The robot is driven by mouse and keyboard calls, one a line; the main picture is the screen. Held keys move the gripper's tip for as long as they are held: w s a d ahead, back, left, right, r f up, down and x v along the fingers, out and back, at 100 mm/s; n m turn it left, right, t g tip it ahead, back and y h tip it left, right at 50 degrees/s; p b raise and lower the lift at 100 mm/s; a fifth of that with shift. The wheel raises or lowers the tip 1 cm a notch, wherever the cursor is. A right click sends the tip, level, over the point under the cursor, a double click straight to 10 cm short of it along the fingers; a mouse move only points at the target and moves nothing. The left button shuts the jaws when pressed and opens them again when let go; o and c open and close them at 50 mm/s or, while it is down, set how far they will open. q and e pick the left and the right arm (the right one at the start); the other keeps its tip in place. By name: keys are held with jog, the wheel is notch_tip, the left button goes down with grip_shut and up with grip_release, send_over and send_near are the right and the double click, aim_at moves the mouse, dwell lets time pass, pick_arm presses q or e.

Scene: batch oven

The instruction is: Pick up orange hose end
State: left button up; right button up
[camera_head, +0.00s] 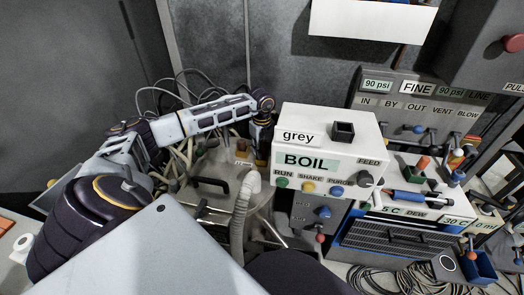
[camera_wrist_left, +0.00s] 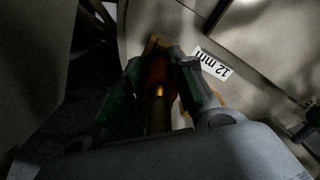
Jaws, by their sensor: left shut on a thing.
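The orange hose end (camera_wrist_left: 158,76) shows dark orange-red in the dim left wrist view, with a paler orange band and a dark stem below it. My left gripper (camera_wrist_left: 157,68) has its green-edged fingers on both sides of it and is shut on it. In the head view, my left gripper (camera_head: 262,153) points down beside the left side of the white BOIL box (camera_head: 326,128), and its fingers are small and partly hidden. I cannot make out the hose end clearly there. My right gripper is not in view.
A "12 mm" label (camera_wrist_left: 211,64) is close to the fingers. A metal lid with a black handle (camera_head: 210,183) and a grey corrugated hose (camera_head: 240,215) are just below the left arm. Looped cables (camera_head: 178,88) lie behind it. Panels with knobs crowd the right side.

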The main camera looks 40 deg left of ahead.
pick_arm(q)
jog(key=shift+r, duration=0.85)
notch_tip(320, 180, up, 8)
jog(key=shift+f+p, duration=0.2)
jog(key=shift+p, duration=0.7)
jog(key=shift+r, duration=0.35)
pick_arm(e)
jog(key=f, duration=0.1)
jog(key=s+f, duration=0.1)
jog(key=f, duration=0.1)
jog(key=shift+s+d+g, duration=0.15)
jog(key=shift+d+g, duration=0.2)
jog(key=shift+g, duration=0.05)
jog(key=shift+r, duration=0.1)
pick_arm(q)
jog(key=shift+r, duration=0.1)
